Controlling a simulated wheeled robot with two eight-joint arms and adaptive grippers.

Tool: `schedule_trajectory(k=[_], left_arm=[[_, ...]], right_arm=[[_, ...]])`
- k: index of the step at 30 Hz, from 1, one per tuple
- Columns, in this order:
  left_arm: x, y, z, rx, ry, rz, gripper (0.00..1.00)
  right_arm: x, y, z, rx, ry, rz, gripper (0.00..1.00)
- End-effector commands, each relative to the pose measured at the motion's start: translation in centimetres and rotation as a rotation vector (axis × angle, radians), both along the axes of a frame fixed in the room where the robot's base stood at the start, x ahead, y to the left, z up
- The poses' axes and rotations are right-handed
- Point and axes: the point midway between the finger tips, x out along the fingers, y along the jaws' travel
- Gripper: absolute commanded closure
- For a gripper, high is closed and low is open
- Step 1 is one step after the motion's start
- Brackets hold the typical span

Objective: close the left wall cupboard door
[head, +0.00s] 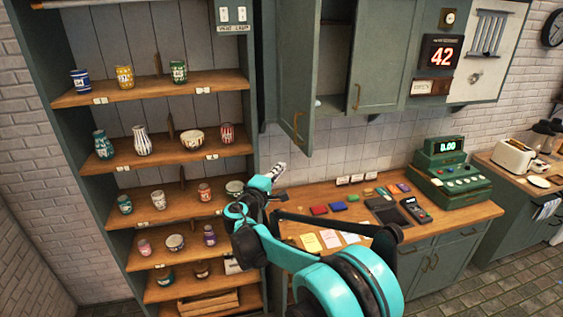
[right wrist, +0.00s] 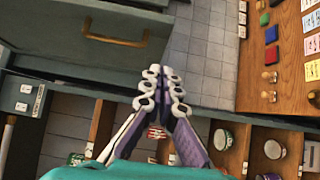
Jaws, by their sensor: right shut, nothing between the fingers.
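The left wall cupboard door (head: 298,65) stands open, swung out from the grey-green wall cupboard, with its brass handle (head: 299,126) near the lower edge. Part of the dark cupboard inside (head: 335,60) shows to its right. My right gripper (head: 281,167) is shut and empty, below and a little left of the door's lower corner, apart from it. In the right wrist view, the shut fingers (right wrist: 163,85) point toward the tiled wall, with a green-grey panel and its brass handle (right wrist: 115,42) to the upper left. My left gripper is not in view.
The right cupboard door (head: 390,50) is shut. Shelves of painted pots (head: 142,140) stand at the left. Below is a wooden counter (head: 465,215) with coloured blocks, notes, a card reader (head: 414,209) and a green till (head: 450,180). The air before the tiled wall is clear.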

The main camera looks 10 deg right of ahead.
Motion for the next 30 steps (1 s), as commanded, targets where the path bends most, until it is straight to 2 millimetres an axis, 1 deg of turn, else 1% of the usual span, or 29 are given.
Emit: schedule_trajectory(k=[1, 3, 11, 12, 15, 18, 22, 30], left_arm=[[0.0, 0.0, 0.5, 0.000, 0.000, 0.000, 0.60], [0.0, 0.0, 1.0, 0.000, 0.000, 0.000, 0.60], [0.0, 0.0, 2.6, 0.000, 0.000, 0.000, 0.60], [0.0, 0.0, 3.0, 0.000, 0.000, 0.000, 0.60], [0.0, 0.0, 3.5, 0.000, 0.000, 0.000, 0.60], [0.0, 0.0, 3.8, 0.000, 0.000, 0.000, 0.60], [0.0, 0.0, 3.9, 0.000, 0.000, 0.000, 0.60], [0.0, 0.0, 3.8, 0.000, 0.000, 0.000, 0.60]], right_arm=[[0.8, -0.8, 0.2, 0.000, 0.000, -0.003, 1.00], [2.0, -1.7, 0.3, 0.001, 0.001, -0.004, 1.00], [6.3, -5.1, 0.3, 0.001, 0.000, -0.003, 1.00], [6.2, -5.9, 0.4, 0.001, 0.000, -0.004, 1.00], [6.3, -7.3, 0.3, 0.002, 0.001, -0.003, 1.00], [6.4, -8.2, 0.2, 0.002, 0.001, -0.002, 1.00], [6.5, -8.7, 0.1, 0.002, 0.001, -0.001, 1.00], [6.5, -8.7, 0.1, 0.002, 0.001, 0.000, 1.00]])
